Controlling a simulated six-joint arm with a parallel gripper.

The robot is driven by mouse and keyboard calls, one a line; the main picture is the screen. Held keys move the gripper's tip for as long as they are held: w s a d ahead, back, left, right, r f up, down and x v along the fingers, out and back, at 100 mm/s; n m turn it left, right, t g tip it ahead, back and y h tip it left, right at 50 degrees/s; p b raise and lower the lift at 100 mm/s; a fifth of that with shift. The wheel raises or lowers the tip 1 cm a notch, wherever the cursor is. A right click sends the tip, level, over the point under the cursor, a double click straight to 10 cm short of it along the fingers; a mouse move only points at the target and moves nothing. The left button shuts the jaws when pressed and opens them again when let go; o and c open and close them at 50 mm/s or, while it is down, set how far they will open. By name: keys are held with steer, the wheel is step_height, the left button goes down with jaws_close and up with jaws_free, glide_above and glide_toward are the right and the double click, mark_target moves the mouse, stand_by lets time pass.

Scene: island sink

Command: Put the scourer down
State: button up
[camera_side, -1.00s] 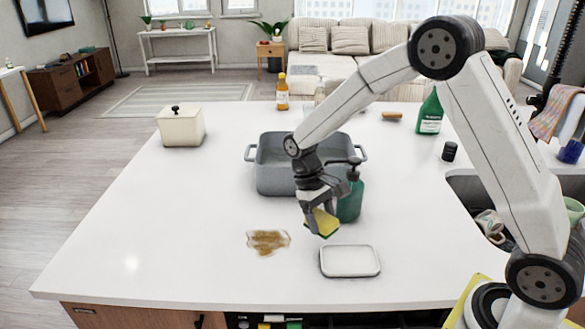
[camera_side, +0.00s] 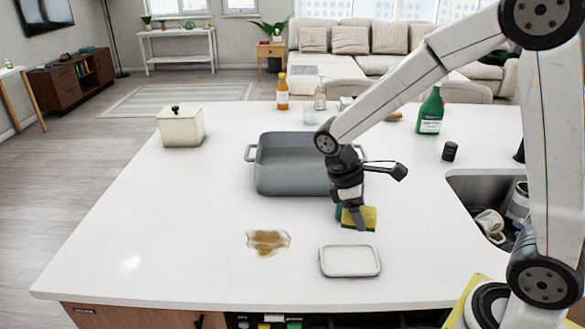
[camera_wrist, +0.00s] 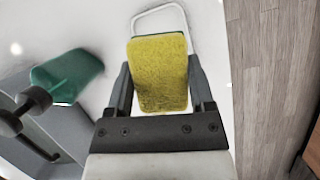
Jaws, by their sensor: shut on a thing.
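The scourer (camera_side: 361,217) is a yellow sponge block with a green layer. My gripper (camera_side: 352,222) is shut on it and holds it above or near the white counter, behind the small white tray (camera_side: 350,261). I cannot tell whether it touches the counter. In the wrist view the scourer (camera_wrist: 158,72) fills the space between the two fingers of my gripper (camera_wrist: 160,88). The tray's rim (camera_wrist: 150,10) shows beyond it.
A brown spill (camera_side: 268,241) lies left of the tray. A grey basin (camera_side: 290,180) stands behind. The sink (camera_side: 478,185) is at right.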

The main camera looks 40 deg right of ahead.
mark_target(376, 215)
steer(key=shift+s+d+r+n+h, duration=0.2)
steer(key=shift+s+n, duration=0.2)
steer(key=shift+s, duration=0.15)
steer(key=shift+s+d+r+n+h, duration=0.1)
steer(key=shift+s+r+n, duration=0.15)
steer(key=shift+s+n, duration=0.2)
steer(key=shift+s+d+r+n+h, duration=0.1)
steer(key=shift+s+r+n, duration=0.1)
steer(key=shift+s+n, duration=0.3)
steer(key=w+f, duration=0.2)
steer(key=w, duration=0.2)
steer(key=w+f, duration=0.3)
steer(key=w, duration=0.1)
steer(key=w+d+f, duration=0.1)
steer(key=w+f, duration=0.2)
steer(key=w, duration=0.1)
steer(key=shift+w+f, duration=0.65)
steer(key=shift+f, duration=0.05)
steer(key=shift+w+f, duration=0.25)
steer(key=shift+f, duration=1.6)
steer(key=shift+f, duration=0.15)
